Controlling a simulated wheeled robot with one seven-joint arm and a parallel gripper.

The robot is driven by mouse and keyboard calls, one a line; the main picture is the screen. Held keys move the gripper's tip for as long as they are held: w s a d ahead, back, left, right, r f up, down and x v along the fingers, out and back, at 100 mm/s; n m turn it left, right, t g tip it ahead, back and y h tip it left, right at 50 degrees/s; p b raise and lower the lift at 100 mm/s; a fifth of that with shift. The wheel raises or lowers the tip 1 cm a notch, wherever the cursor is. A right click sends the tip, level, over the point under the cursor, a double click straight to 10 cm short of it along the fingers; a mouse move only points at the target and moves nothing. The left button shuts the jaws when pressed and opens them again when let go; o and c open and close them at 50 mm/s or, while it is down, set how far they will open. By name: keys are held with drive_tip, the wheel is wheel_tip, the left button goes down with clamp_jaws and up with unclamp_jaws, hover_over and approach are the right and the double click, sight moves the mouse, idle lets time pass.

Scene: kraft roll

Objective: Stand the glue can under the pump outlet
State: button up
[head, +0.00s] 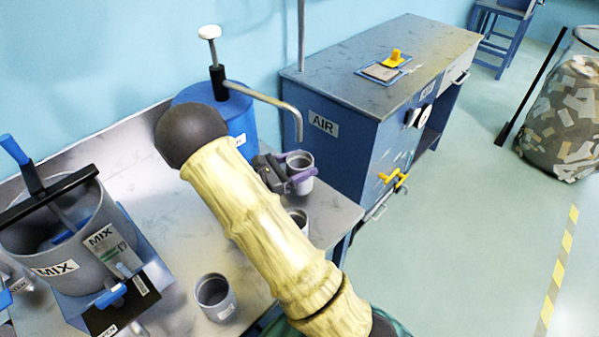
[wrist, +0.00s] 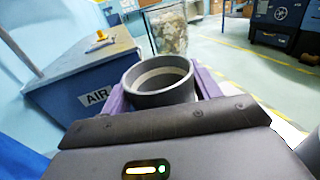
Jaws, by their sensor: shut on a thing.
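My gripper (head: 296,176) has purple fingers shut on a grey glue can (head: 304,186) near the back right of the bench. In the wrist view the can (wrist: 158,97) sits upright between the fingers, its open mouth facing up. The pump is a blue drum (head: 240,112) with a white-topped plunger and a bent metal pipe. Its outlet (head: 299,135) points down and appears just above the can's mouth in the head view. I cannot tell their exact alignment in depth, or whether the can's base touches the bench.
Another grey can (head: 215,298) stands at the bench front, and one (head: 299,216) is partly hidden by my arm. A large MIX pot (head: 50,235) stands at left. The blue AIR cabinet (head: 345,145) is close to the right of the held can. Open floor lies further right.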

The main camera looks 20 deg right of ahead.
drive_tip(key=shift+w+f, duration=0.1)
drive_tip(key=shift+f, duration=1.4)
drive_tip(key=shift+f, duration=0.15)
drive_tip(key=o, duration=1.1)
drive_tip(key=shift+d, duration=0.1)
drive_tip(key=shift+a, duration=0.2)
drive_tip(key=a, duration=0.4)
drive_tip(key=a+b, duration=0.1)
drive_tip(key=a, duration=0.3)
drive_tip(key=s+a, duration=0.1)
drive_tip(key=a, duration=0.2)
drive_tip(key=shift+a, duration=0.4)
